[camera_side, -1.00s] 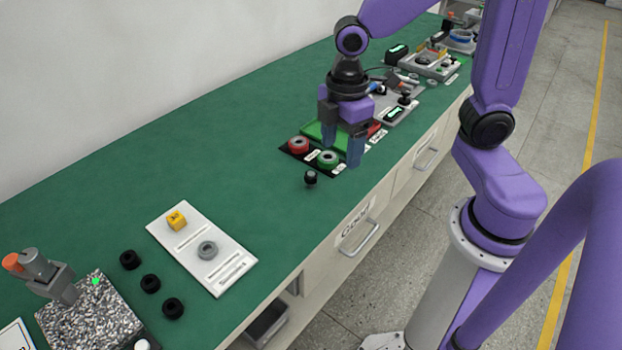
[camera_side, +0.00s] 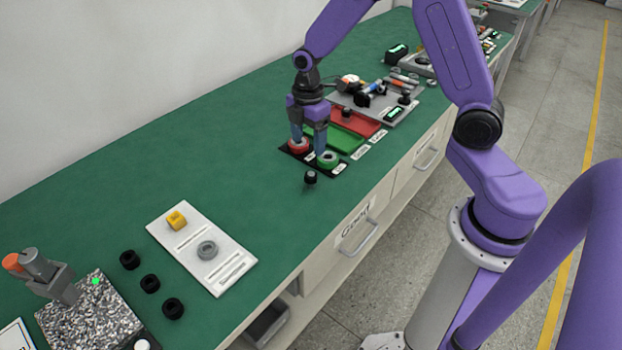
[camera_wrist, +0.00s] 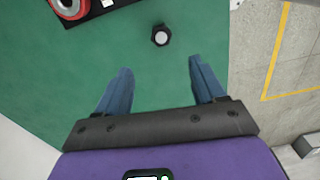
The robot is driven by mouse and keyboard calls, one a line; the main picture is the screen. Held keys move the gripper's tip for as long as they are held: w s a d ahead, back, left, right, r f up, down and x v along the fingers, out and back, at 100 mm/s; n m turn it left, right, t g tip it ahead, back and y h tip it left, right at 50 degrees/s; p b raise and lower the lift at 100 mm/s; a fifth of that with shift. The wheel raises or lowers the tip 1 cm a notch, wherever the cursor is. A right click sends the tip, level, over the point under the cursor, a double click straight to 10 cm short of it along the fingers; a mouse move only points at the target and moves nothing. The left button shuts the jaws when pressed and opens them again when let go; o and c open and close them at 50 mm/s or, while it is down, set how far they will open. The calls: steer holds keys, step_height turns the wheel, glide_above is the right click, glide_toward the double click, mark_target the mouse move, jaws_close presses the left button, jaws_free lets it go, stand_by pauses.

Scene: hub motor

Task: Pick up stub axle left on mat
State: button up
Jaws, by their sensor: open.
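The stub axle (camera_side: 310,178), a small dark piece with a paler grey part, sits alone on the green mat (camera_side: 230,150) in the side view. In the wrist view the stub axle (camera_wrist: 160,36) shows a pale round face and a black rim, ahead of the fingers and roughly centred between them. My gripper (camera_side: 309,146) points down with its blue fingers apart, above the red and green rings in the side view. The wrist view shows my gripper (camera_wrist: 160,68) open, with only bare mat between its fingers.
A red ring (camera_side: 299,146) and a green ring (camera_side: 328,160) sit on a black plate. Behind are a green tray (camera_side: 345,140) and a red tray (camera_side: 368,124) with a dark part in it. A white board (camera_side: 218,272) lies nearer. Mat left of the stub axle is clear.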

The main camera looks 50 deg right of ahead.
glide_above(310, 173)
steer(key=f, duration=0.6)
steer(key=shift+a+f, duration=0.25)
steer(key=shift+f, duration=0.1)
steer(key=shift+s+d+f, duration=0.1)
steer(key=shift+d+f, duration=0.05)
steer(key=shift+f, duration=1.2)
steer(key=shift+d+f, duration=0.1)
steer(key=shift+f, duration=1.2)
steer(key=shift+c, duration=0.3)
steer(key=c, duration=1.2)
steer(key=shift+r, duration=0.2)
